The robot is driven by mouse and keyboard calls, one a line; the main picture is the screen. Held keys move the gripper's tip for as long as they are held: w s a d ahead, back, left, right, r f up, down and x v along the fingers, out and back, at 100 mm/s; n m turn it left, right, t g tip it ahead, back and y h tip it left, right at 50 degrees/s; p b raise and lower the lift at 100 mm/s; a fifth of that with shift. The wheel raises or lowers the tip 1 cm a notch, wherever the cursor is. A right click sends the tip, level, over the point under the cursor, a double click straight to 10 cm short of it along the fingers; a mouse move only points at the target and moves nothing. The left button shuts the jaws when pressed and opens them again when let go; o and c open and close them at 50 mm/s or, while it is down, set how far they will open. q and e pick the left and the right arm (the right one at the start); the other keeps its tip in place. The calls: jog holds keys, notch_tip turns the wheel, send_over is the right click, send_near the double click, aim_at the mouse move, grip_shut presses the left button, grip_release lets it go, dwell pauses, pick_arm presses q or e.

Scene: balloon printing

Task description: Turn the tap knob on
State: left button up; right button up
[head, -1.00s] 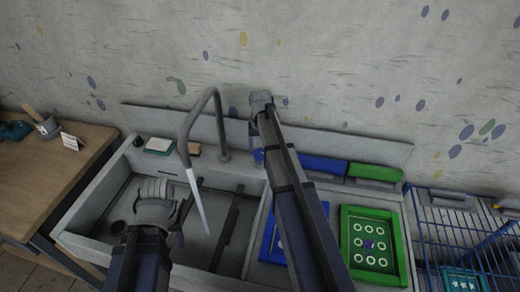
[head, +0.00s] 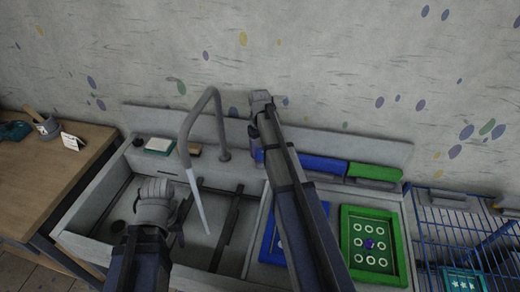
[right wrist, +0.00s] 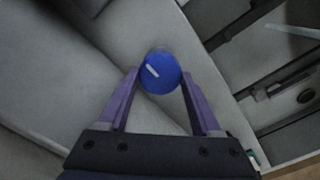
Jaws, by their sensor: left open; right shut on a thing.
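The blue tap knob (right wrist: 160,72) has a white mark that points up and left in the right wrist view. My right gripper (right wrist: 159,76) has its two purple fingers closed on either side of the knob. In the head view my right arm covers the knob. The grey tap (head: 210,110) arches over the sink (head: 213,195). A pale stream (head: 197,205) like water falls from its spout into the basin. My left gripper (head: 156,200) is over the left part of the sink, empty; its jaws are hard to make out from above.
A green sponge-like block (head: 158,145) lies on the sink's back ledge. Blue (head: 269,240) and green (head: 346,235) trays are at the right. A blue wire rack (head: 430,235) stands further right, and a wooden table (head: 50,180) at the left.

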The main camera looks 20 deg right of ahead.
aim_at(260, 152)
dwell(0.3)
jog(key=o, duration=1.4)
jog(key=shift+c, duration=0.2)
notch_tip(260, 152, up, 8)
jog(key=p, duration=0.8)
jog(key=shift+f, duration=0.1)
